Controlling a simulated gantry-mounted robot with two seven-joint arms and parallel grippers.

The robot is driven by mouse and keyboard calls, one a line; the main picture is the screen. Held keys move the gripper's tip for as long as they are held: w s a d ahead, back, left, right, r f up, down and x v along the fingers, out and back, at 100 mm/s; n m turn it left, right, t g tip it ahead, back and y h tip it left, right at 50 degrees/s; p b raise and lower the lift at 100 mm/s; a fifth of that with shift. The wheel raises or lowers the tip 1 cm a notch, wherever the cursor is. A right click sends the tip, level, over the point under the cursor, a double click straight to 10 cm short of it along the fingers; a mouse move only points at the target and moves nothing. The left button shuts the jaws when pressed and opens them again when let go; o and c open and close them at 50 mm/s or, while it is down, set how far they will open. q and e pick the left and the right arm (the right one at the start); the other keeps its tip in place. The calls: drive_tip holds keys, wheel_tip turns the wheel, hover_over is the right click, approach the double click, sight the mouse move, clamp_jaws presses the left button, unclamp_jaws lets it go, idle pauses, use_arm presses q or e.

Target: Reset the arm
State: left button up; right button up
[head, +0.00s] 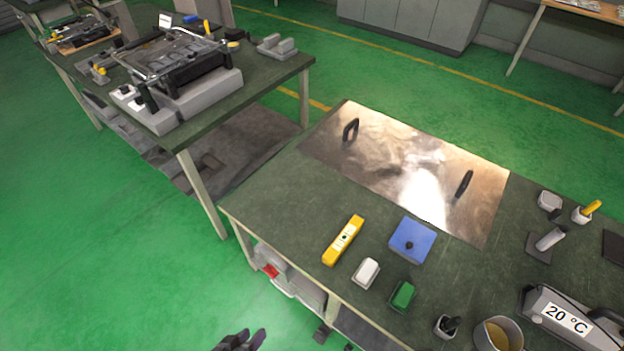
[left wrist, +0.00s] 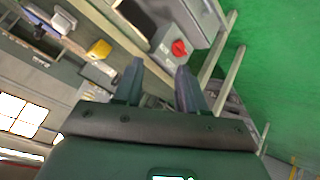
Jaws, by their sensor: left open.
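My left gripper (head: 247,341) shows at the bottom edge of the head view, low over the green floor and in front of the workbench. In the left wrist view its two fingers (left wrist: 158,85) are apart with nothing between them. The gripper is open and empty, clear of the bench. Most of the left arm is out of the head view. My right gripper is not in view.
The workbench (head: 262,200) holds a shiny metal plate (head: 400,165) with two black handles, a yellow level-like tool (head: 343,240), a blue block (head: 412,240), a white block (head: 366,273), a green block (head: 402,296) and a cup (head: 498,336). Another table (head: 240,95) stands back left.

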use_arm(q)
drive_tip(key=s+a+r+m+g+y, duration=0.1)
drive_tip(key=a+r, duration=0.1)
drive_tip(key=r, duration=0.3)
drive_tip(key=s+a+r+g+y, duration=0.1)
drive_tip(key=a+r+y, duration=0.1)
drive_tip(key=r, duration=0.4)
drive_tip(key=s+a+m+g, duration=0.2)
drive_tip(key=s+g, duration=0.1)
drive_tip(key=s, duration=0.2)
wheel_tip(320, 180, up, 38)
drive_tip(key=p, duration=3.8)
drive_tip(key=shift+y, duration=0.4)
